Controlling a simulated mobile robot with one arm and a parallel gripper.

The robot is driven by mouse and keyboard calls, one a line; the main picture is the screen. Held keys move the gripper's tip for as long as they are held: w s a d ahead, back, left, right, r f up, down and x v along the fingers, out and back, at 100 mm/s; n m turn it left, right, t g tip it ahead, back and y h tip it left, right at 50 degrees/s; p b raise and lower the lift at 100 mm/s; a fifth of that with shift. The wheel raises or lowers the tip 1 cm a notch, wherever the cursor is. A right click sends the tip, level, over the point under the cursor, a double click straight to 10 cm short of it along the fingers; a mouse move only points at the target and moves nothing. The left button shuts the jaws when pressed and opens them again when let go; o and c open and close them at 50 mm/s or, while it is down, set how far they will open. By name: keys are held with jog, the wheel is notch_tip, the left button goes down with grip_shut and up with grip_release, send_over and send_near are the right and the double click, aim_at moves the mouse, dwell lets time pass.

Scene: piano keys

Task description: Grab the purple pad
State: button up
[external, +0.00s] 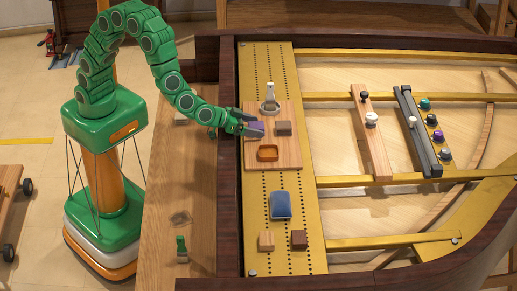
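The purple pad (256,128) is a small purple block at the upper left part of a wooden board (288,161). The board lies on the gold, hole-dotted plate inside the piano case. My gripper (251,124) reaches in from the left, over the case's dark edge, and its fingers are at the pad. The fingers appear to lie along the pad's upper and left sides. The view is too small to tell whether they are closed on it. The pad's left end is partly hidden by the gripper.
A brown block (284,128) sits just right of the pad. A metal-and-white upright piece (270,98) stands behind it, and an orange tray (268,153) lies in front. A blue cushion (280,205) and two small blocks are nearer. The dark case rim (230,200) runs along the left.

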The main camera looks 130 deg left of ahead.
aim_at(252, 125)
jog(key=c, duration=0.9)
jog(key=shift+r, duration=0.55)
notch_tip(252, 125, up, 2)
jog(key=shift+r, duration=0.1)
jog(key=s+d+r, duration=0.2)
jog(key=s+r, duration=0.3)
jog(key=s, duration=0.1)
jog(key=s+d+r, duration=0.2)
jog(key=s+r, duration=0.3)
jog(key=s, duration=0.2)
jog(key=shift+d, duration=0.35)
